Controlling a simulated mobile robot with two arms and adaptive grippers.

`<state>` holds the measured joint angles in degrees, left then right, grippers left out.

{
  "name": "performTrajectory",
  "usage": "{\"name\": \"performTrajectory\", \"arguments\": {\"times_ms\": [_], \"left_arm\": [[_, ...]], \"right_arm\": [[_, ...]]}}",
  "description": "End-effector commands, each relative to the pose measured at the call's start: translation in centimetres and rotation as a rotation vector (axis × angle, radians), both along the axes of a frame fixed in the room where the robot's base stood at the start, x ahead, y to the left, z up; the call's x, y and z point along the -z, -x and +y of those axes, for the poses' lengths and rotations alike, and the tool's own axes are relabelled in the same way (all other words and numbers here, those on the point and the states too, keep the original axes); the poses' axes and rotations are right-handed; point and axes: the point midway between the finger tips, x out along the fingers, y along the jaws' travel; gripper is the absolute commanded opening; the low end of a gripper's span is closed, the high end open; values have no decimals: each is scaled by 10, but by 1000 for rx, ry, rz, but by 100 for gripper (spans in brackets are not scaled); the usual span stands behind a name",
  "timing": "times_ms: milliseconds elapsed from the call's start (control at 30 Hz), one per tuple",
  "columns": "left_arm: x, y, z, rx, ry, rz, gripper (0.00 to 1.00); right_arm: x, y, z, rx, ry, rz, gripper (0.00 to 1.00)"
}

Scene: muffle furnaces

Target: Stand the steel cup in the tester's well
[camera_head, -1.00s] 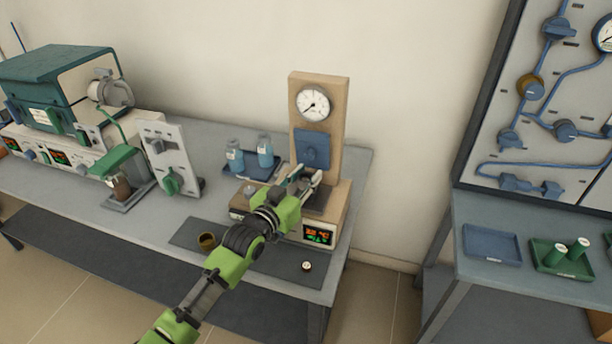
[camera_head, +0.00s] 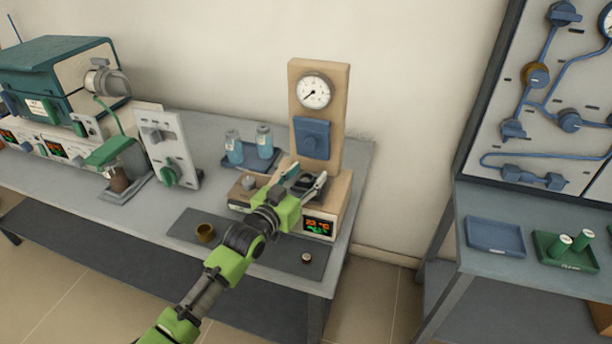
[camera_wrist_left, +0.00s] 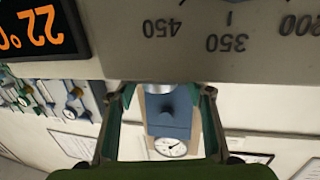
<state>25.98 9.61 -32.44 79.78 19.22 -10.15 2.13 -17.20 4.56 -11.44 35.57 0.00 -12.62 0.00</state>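The tester (camera_head: 334,208) is a tan unit at the right end of the bench, with a gauge column behind it and a lit display on its front. My left gripper (camera_head: 303,181) is over its top with the fingers spread apart. The dark round well area (camera_head: 308,186) shows between the fingers. In the wrist view, which is upside down, a short steel rim, seemingly the steel cup (camera_wrist_left: 158,88), shows just above the tester's front panel (camera_wrist_left: 200,70), between the open fingers (camera_wrist_left: 162,100). Its lower part is hidden, so its seating cannot be seen. My right gripper is not in view.
A dark mat (camera_head: 270,258) in front holds a brown cup (camera_head: 205,232) and a small round piece (camera_head: 307,258). A blue tray (camera_head: 236,161) with two bottles stands behind left. The gauge column (camera_head: 325,120) rises close behind the gripper.

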Motion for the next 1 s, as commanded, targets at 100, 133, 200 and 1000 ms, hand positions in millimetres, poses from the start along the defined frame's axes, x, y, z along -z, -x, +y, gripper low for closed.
{"name": "performTrajectory", "arguments": {"times_ms": [100, 133, 200, 1000], "left_arm": [[1, 0, 0, 0, 0, 1, 47], [1, 0, 0, 0, -1, 2, 47], [1, 1, 1, 0, -1, 2, 47], [-5, 101, 57, 0, 0, 1, 47]], "right_arm": [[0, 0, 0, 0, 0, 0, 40], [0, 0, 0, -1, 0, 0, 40], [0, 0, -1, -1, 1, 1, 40], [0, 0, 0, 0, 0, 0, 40]]}}
